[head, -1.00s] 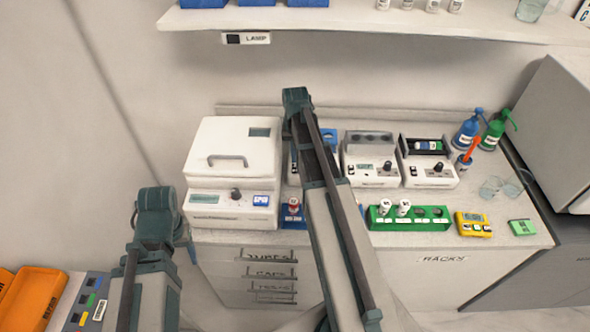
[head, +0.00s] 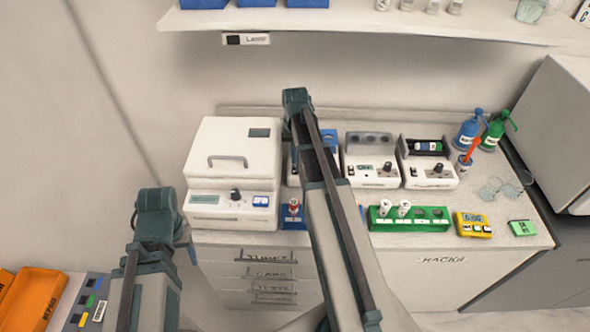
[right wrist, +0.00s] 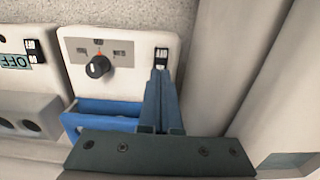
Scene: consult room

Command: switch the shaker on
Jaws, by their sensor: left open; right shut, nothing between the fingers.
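The shaker is most likely the white device with a blue tray, largely hidden behind my right arm in the head view; its blue part (head: 328,140) shows beside the arm. In the right wrist view its white panel (right wrist: 128,50) has a black knob (right wrist: 97,66) and a small black-and-white rocker switch (right wrist: 161,58). My right gripper (right wrist: 161,74) is shut and empty, its fingertips right at the switch's near edge. I cannot tell whether they touch it. The arm hides this gripper in the head view. Of my left arm only links show; its gripper is out of view.
A large white lidded machine (head: 235,160) stands left of the shaker, a block device (head: 371,165) reading OFF to the right. Another white device (head: 428,165) follows. A green tube rack (head: 411,224) and a yellow timer (head: 473,225) stand in front. A shelf (head: 370,24) hangs above.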

